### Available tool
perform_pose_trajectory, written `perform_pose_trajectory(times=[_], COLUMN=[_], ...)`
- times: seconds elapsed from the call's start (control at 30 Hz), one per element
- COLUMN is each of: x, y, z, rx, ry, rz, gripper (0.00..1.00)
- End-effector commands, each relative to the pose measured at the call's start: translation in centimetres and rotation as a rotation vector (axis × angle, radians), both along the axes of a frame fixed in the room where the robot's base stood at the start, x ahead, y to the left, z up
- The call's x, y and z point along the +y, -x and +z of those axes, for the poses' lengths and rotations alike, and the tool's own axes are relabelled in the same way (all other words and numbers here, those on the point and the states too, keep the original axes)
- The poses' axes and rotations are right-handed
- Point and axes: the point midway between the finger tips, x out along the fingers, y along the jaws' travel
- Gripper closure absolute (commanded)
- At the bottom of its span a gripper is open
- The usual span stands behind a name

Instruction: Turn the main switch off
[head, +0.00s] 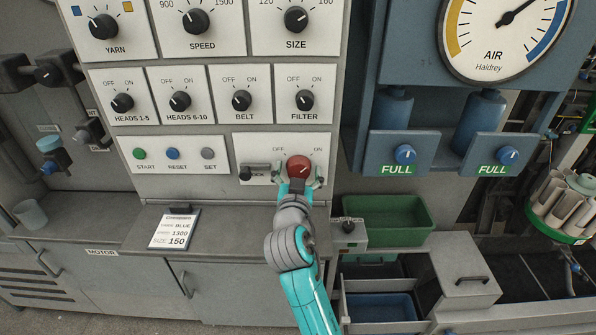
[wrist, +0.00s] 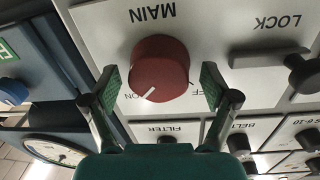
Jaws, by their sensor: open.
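The main switch is a red round knob (head: 299,167) on a white plate (head: 262,148) marked OFF at left and ON at right. Its white pointer is turned toward ON. The wrist view shows the red knob (wrist: 159,68) upside down, with the pointer toward ON at lower left. My gripper (head: 301,181) is open at the knob, with one finger on each side. In the wrist view my gripper (wrist: 160,85) has visible gaps between its green pads and the knob. A dark lock lever (head: 256,170) lies horizontal left of the knob and shows in the wrist view (wrist: 276,60).
Filter (head: 304,100) and belt (head: 242,101) knobs sit just above the switch. Start, reset and set buttons (head: 173,154) are to the left. A green bin (head: 390,235) stands at lower right. A job card (head: 173,229) lies on the ledge.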

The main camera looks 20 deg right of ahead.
Motion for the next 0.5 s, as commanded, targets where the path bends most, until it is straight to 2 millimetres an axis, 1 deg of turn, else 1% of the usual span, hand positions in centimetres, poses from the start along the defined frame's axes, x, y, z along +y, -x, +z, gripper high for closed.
perform_pose_trajectory(times=[0.03, 0.07, 0.1, 0.17, 0.2, 0.27, 0.3, 0.5], x=[0.01, 0.02, 0.02, 0.02, 0.02, 0.03, 0.03, 0.04], y=[0.01, 0.01, 0.01, 0.01, 0.02, 0.02, 0.02, 0.02], z=[0.00, 0.00, 0.00, -0.01, -0.01, -0.01, -0.01, -0.01], rx=[0.000, 0.000, 0.000, 0.000, 0.000, 0.000, 0.000, 0.003], ry=[0.000, 0.000, 0.000, 0.000, 0.000, 0.000, 0.000, 0.007], rz=[0.000, 0.000, 0.000, 0.000, 0.000, 0.000, 0.000, 0.001], gripper=[0.14, 0.19, 0.29, 0.44, 0.54, 0.69, 0.75, 0.75])
